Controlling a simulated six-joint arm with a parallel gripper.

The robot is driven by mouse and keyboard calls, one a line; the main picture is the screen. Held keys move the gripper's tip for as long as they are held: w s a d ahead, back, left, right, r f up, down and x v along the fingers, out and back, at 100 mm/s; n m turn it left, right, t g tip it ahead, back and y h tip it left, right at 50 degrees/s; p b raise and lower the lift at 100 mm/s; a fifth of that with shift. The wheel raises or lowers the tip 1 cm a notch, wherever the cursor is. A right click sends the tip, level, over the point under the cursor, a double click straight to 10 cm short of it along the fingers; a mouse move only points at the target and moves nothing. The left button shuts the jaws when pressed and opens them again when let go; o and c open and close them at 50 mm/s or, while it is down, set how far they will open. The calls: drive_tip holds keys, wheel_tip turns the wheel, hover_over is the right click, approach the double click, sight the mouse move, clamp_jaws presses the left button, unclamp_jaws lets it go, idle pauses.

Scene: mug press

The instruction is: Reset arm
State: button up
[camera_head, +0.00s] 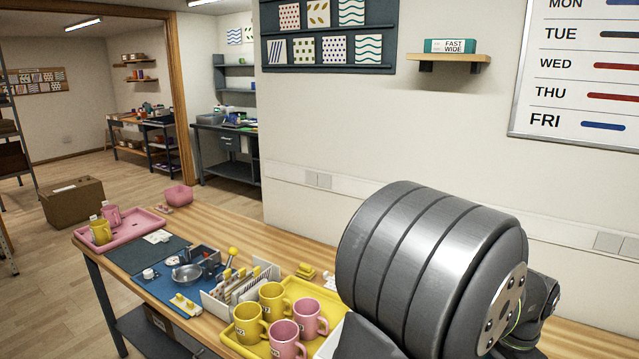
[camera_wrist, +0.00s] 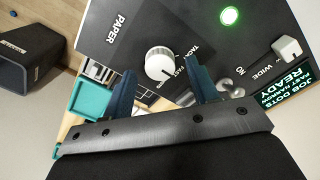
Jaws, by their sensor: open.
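In the wrist view, my gripper (camera_wrist: 161,88) is open, its two dark blue fingers apart with nothing between them. A dark control panel (camera_wrist: 205,45) lies beyond the fingertips. Its white round knob (camera_wrist: 160,62) appears between and just past the fingers; whether they touch it I cannot tell. A green light (camera_wrist: 229,16) glows on the panel, and a pale lever handle (camera_wrist: 287,48) is at the right by "WIDE". A display (camera_wrist: 287,88) reads "JOB DOTS", "FAST NARROW", "READY". In the head view, my grey arm fills the lower right and my gripper is not seen.
A yellow tray (camera_head: 300,288) with yellow and pink mugs stands left of my arm on the wooden bench (camera_head: 240,232). A pink tray (camera_head: 130,230) with mugs is at its far left end. A black box (camera_wrist: 28,60) and teal tray (camera_wrist: 92,97) flank the panel's left.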

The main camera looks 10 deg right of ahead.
wheel_tip(320, 180, down, 2)
drive_tip(key=shift+f, duration=0.1)
drive_tip(key=shift+r+n, duration=0.25)
drive_tip(key=shift+n, duration=1.35)
drive_tip(key=n, duration=0.7)
drive_tip(key=shift+r, duration=2.15)
